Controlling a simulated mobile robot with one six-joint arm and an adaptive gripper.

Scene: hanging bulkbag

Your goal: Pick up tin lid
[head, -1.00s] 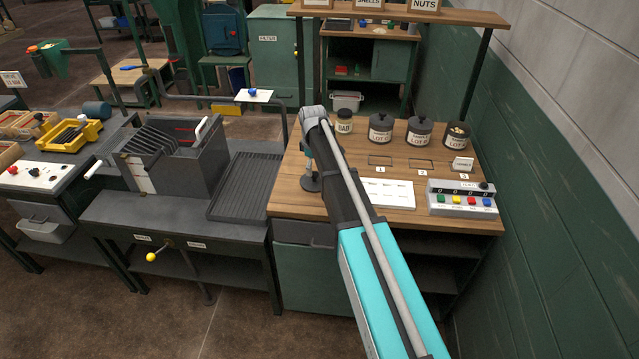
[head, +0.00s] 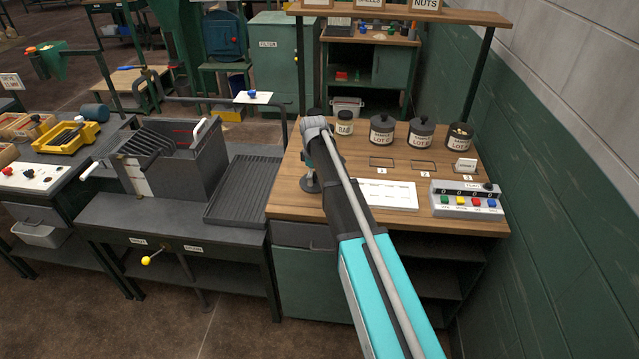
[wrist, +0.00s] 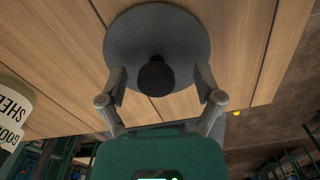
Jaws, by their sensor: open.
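The tin lid (wrist: 135,35) is a dark grey disc with a black knob (wrist: 155,76), lying on the wooden bench top in the wrist view. In the head view it shows as a small dark disc (head: 309,186) near the bench's left edge, partly covered by my arm. My gripper (wrist: 160,78) is open, with one finger on each side of the knob and a gap to it on both sides. In the head view my gripper (head: 309,172) is mostly hidden behind my arm, just over the lid.
A white sheet (head: 388,195) and a button box (head: 466,200) lie right of my arm.

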